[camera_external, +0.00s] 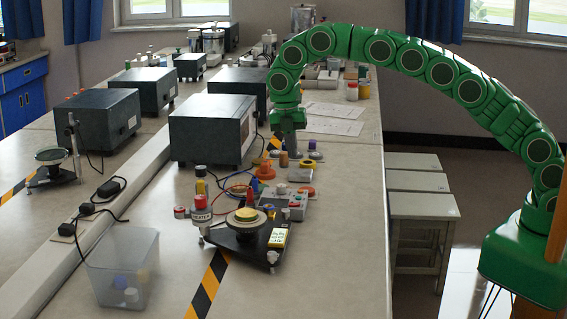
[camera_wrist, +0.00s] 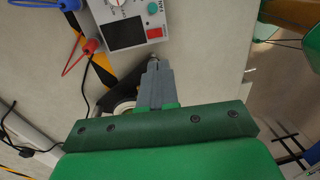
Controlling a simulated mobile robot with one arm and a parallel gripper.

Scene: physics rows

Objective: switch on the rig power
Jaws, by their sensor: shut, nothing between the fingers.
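My gripper (camera_external: 290,152) hangs over the far part of the bench in the external view, its grey fingers pointing down. In the wrist view the fingers (camera_wrist: 153,64) are closed together with nothing between them. A grey control box (camera_wrist: 122,22) lies just beyond the fingertips there, with a white knob, a dark panel, a green round button (camera_wrist: 153,9) and a small red part (camera_wrist: 154,33). The fingertips appear apart from the box; their height above it cannot be told. In the external view a grey box (camera_external: 297,204) with red and green parts stands nearer the camera than my gripper.
A black board (camera_external: 245,244) with a round turntable and a heater post stands in front of the grey box. A clear bin (camera_external: 122,263) stands at front left. Dark instrument cases (camera_external: 208,130) line the left. Cables cross the bench; its front right is clear.

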